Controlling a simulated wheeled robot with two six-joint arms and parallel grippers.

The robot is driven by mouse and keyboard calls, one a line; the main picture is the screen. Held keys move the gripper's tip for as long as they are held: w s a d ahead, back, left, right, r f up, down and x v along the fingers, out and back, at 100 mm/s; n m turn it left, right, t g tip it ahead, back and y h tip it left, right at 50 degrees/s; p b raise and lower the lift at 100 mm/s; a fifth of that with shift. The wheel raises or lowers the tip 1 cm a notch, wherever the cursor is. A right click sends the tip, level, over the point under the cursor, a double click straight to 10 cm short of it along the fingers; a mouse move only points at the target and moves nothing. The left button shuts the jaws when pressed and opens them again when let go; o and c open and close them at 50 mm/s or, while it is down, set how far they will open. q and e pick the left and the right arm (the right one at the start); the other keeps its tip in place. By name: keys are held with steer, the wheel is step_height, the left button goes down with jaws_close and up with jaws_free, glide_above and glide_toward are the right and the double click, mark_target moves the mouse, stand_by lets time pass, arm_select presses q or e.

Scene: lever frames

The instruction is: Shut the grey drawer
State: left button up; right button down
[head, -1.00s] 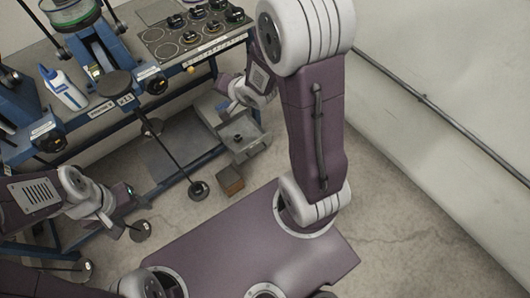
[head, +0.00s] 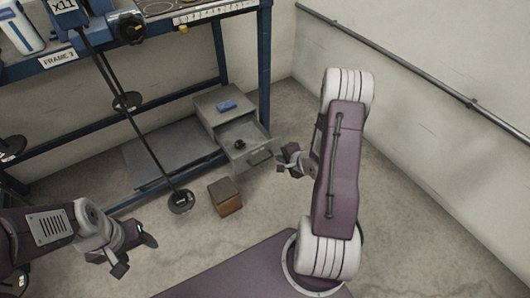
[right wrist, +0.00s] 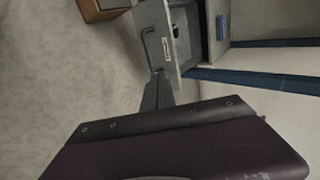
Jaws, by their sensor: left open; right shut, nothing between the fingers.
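The grey drawer (head: 258,154) stands pulled out of a small grey cabinet (head: 216,101) on the floor under the bench. Its front has a bar handle, and a small dark object (head: 239,144) lies inside. In the right wrist view the drawer front (right wrist: 170,50) shows with its handle and a pale label. My right gripper (head: 282,161) is shut and empty, close in front of the drawer front; its fingers (right wrist: 157,88) point towards it. I cannot tell whether they touch. My left gripper (head: 134,254) is open and empty, far to the left.
A brown box (head: 225,196) stands on the floor left of the drawer front. A blue object (head: 227,105) lies on the cabinet. A lever rod with a dark round weight (head: 181,201) hangs left of the box. The wall is at the right.

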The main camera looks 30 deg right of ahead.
mark_target(260, 147)
steer(key=b+x, duration=0.2)
steer(key=x, duration=0.1)
steer(key=b+x, duration=0.2)
steer(key=x, duration=0.2)
steer(key=w+r+b+x, duration=0.1)
steer(key=b+x, duration=0.2)
steer(key=x, duration=0.1)
steer(key=shift+w+a, duration=0.15)
steer(key=shift+w, duration=0.05)
steer(key=shift+w+r, duration=0.1)
steer(key=shift+w, duration=0.45)
arm_select(q)
step_height(260, 147, down, 8)
arm_select(e)
steer(key=shift+w, duration=0.1)
arm_select(q)
steer(key=shift+r, duration=0.1)
arm_select(e)
steer(key=shift+r, duration=0.1)
